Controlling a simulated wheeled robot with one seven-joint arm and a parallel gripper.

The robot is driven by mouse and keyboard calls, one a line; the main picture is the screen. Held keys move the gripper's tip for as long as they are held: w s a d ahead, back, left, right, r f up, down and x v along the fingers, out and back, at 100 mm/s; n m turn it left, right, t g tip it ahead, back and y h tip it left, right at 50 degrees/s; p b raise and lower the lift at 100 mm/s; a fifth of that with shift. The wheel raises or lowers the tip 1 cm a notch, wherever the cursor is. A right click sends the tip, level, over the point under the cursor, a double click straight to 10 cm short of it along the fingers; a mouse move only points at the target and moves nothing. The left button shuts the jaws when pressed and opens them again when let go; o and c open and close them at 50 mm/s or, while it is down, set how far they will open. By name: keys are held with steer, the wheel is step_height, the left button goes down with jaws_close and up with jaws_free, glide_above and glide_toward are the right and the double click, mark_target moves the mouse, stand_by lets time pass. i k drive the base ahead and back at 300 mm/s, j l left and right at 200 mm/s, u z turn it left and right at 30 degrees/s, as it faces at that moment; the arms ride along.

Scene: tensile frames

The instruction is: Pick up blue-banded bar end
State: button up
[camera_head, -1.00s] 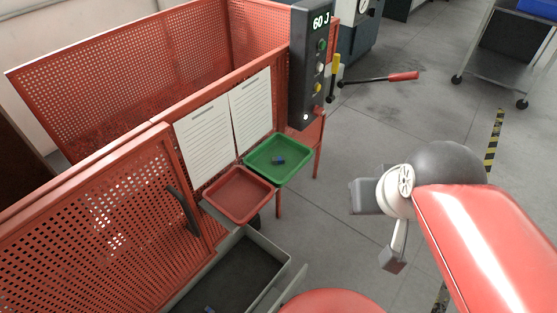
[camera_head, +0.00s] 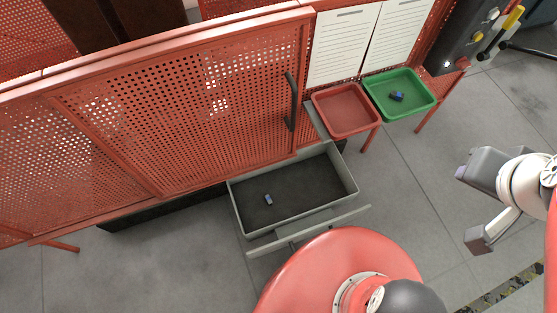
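A small blue-grey piece (camera_head: 268,199) lies on the dark floor of an open grey drawer (camera_head: 236,208) in the head view. Another small dark piece with blue (camera_head: 397,96) lies in the green tray (camera_head: 424,106). At this size I cannot tell for sure which piece has a blue band. My gripper (camera_head: 470,205) is at the right side of the view, out over the grey floor, well apart from both the drawer and the tray. Its fingers look apart, with nothing seen between them.
An empty red tray (camera_head: 345,112) sits left of the green one. A red perforated door (camera_head: 190,110) with a black handle (camera_head: 291,100) stands behind the drawer. Paper sheets and a control box (camera_head: 462,50) are above the trays. Floor at right is clear.

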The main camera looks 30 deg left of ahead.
mark_target(267, 197)
steer(key=k+j+z, duration=0.1)
steer(key=k, duration=0.35)
steer(key=k+j+z, duration=0.1)
steer(key=k, duration=0.35)
steer(key=j+z, duration=0.1)
steer(key=j, duration=0.25)
steer(key=k+j+z, duration=0.1)
steer(key=j, duration=0.25)
steer(key=k+j, duration=0.15)
steer(key=j, duration=0.2)
steer(key=k+j+z, duration=0.15)
steer(key=j, duration=0.7)
steer(key=i+j+z, duration=0.1)
steer(key=j, duration=0.45)
